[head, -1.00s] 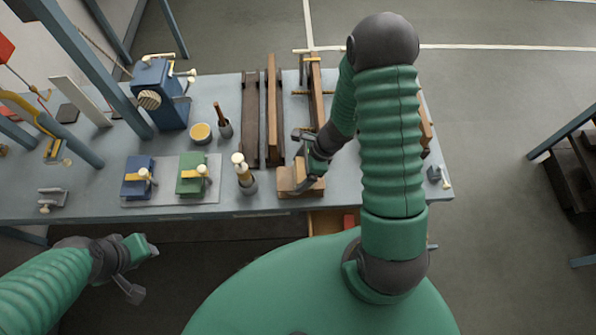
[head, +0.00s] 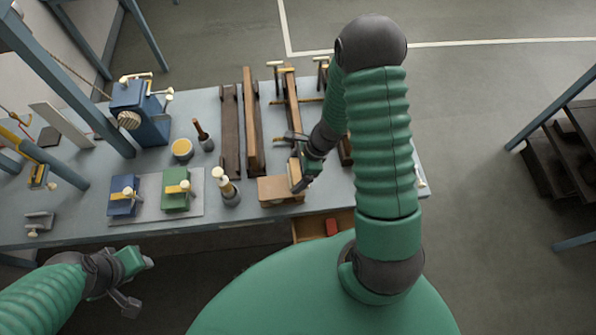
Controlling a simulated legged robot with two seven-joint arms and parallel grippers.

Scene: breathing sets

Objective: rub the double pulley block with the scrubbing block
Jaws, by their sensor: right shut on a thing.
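A tan wooden block (head: 280,191), likely the double pulley block, lies at the bench's front edge. My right gripper (head: 298,174) is at its right end, shut on a small pale piece (head: 293,168) that is probably the scrubbing block. The fingers hide much of it, and I cannot tell whether it touches the tan block. My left gripper (head: 140,284) is open and empty, in front of the bench at the lower left.
The bench (head: 90,225) carries a blue machine (head: 135,112), a yellow-topped pot (head: 182,149), blue (head: 123,194) and green (head: 176,190) blocks on a mat, and long dark bars (head: 230,130) behind. An open drawer (head: 312,227) holds a red thing (head: 331,228).

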